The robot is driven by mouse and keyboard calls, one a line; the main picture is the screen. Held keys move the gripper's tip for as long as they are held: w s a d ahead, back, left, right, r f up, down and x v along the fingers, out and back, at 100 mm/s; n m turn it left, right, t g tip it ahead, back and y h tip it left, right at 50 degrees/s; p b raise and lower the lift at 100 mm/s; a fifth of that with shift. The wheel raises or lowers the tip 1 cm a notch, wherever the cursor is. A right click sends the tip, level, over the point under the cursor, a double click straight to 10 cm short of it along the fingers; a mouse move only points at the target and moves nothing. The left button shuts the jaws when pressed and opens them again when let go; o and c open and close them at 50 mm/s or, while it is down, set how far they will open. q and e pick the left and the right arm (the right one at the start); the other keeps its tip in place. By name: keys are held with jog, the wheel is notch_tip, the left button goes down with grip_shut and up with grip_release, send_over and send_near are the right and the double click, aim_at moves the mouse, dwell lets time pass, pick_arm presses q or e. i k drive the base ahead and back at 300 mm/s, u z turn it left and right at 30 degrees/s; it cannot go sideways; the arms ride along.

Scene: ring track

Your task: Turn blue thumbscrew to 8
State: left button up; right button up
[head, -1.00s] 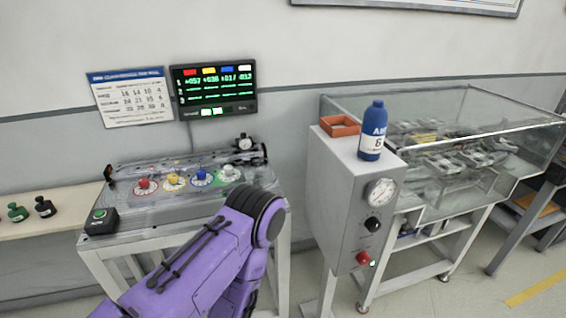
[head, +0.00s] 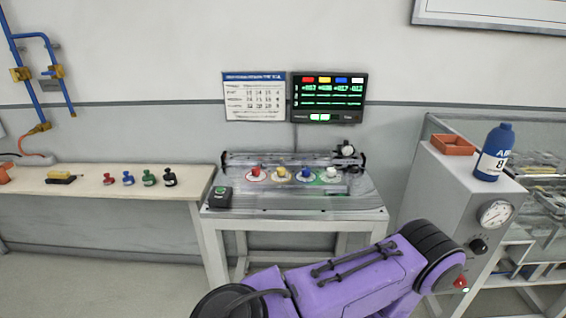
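The blue thumbscrew (head: 305,174) stands on the clear-topped bench (head: 240,190) in the middle of the head view, in a row with a red thumbscrew (head: 255,173), a yellow one (head: 281,172) and a white one (head: 331,172). The scale around the blue thumbscrew is too small to read. A dark display (head: 328,97) on the wall shows red, yellow, blue and white columns with green figures, too small to read surely. A purple arm of mine crosses the lower right, in front of the bench. Neither gripper shows.
A grey cabinet with a gauge (head: 495,213) stands at the right, with a blue bottle (head: 494,155) and an orange tray (head: 454,145) on top. The floor at the lower left is clear.

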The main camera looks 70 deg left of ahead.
aim_at(306, 171)
jog(key=k, duration=0.4)
jog(key=u, duration=0.8)
